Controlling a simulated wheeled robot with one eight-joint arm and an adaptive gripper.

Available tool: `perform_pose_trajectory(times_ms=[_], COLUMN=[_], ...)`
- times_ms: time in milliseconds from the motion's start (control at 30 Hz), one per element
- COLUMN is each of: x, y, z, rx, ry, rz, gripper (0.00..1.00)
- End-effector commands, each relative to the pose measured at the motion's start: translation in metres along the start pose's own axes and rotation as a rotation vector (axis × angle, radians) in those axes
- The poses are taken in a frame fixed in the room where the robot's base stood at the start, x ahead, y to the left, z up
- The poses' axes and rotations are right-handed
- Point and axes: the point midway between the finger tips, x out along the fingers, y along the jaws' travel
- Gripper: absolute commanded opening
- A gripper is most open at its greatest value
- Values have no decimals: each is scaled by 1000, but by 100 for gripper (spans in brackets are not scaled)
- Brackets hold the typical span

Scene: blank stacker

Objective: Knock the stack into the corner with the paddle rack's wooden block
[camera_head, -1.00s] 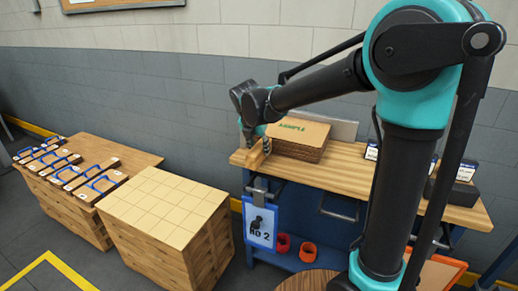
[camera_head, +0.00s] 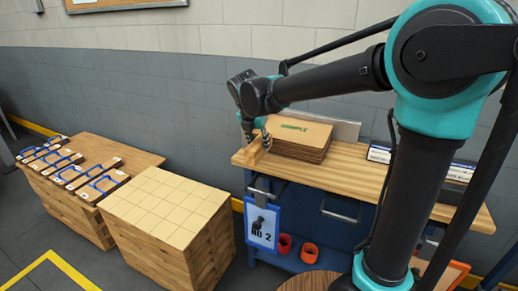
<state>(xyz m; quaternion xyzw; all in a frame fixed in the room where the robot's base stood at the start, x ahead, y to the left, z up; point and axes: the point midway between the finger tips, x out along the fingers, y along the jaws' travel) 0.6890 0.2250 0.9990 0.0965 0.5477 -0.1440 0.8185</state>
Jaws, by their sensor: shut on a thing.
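The stack (camera_head: 298,148) of brown sheets, with a green-lettered top sheet, lies on the wooden top of the blue workbench (camera_head: 400,184). A grey upright plate (camera_head: 345,131) stands behind it, along the bench's back. My gripper (camera_head: 256,140) is at the bench's left end, just left of the stack. I cannot tell whether the block touches the stack. The fingers are small and partly hidden by my own wrist.
A low box (camera_head: 455,178) and white-labelled items (camera_head: 380,154) sit on the bench's right, partly behind my arm. A crate with a gridded pale top (camera_head: 160,205) stands left. Beyond it, a wooden table (camera_head: 130,155) holds several blue-handled paddles (camera_head: 98,188). A sign (camera_head: 262,226) hangs on the bench front.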

Motion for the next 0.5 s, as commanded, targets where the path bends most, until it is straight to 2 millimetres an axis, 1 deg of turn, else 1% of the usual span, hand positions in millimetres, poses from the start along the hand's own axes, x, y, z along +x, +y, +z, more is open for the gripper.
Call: perform_pose_trajectory(times_ms=[500], x=[-43], y=[0], z=[18], rx=[0], ry=[0], rz=[0], gripper=[0])
